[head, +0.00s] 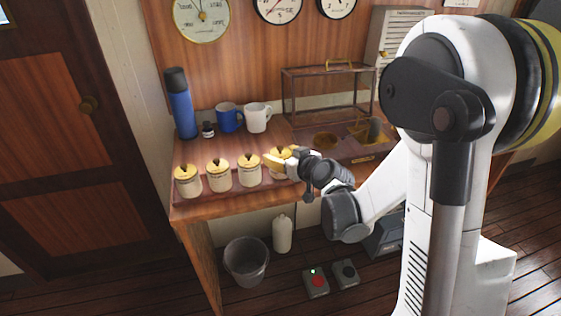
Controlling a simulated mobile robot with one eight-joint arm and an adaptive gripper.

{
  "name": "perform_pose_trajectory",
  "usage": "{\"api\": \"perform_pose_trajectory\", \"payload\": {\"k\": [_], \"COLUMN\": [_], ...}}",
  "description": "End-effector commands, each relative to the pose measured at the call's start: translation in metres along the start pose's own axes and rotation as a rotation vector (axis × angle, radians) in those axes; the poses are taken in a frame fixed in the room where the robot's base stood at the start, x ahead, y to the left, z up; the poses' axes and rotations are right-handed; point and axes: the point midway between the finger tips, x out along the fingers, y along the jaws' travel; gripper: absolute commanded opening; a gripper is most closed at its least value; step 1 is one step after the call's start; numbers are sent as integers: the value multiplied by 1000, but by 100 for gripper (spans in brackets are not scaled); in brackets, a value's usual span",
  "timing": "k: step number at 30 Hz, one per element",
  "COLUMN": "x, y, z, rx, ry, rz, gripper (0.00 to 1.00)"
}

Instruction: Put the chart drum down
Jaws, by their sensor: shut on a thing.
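My gripper (283,160) is at the right end of a row of cream, drum-shaped pieces with yellow tops. It is shut on the rightmost one, which I take as the chart drum (279,152). Its yellow top shows; my gripper hides most of its body. I cannot tell whether its base touches the shelf. Three like it stand upright to the left: one at the far left (188,182), one in the middle (220,176) and one beside the held drum (249,171). Each has a dark knob on top.
A framed case (322,92) with a brass handle is at the right. A bucket (246,261) stands on the floor below.

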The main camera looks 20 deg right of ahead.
Motion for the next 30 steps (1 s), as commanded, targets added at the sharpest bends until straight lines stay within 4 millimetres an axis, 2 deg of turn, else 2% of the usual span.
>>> {"api": "perform_pose_trajectory", "payload": {"k": [1, 11, 12, 13, 24, 26, 30], "x": [2, 3, 3, 2, 0, -8, -37], "y": [0, 0, 0, 0, 0, 1, 1], "z": [6, 7, 7, 7, 1, 2, 1], "rx": [0, 0, 0, 0, 0, 0, 1], "ry": [0, 0, 0, 0, 0, 0, -1], "rz": [0, 0, 0, 0, 0, 1, 2], "gripper": [22, 22, 65, 68, 68, 68, 68]}}
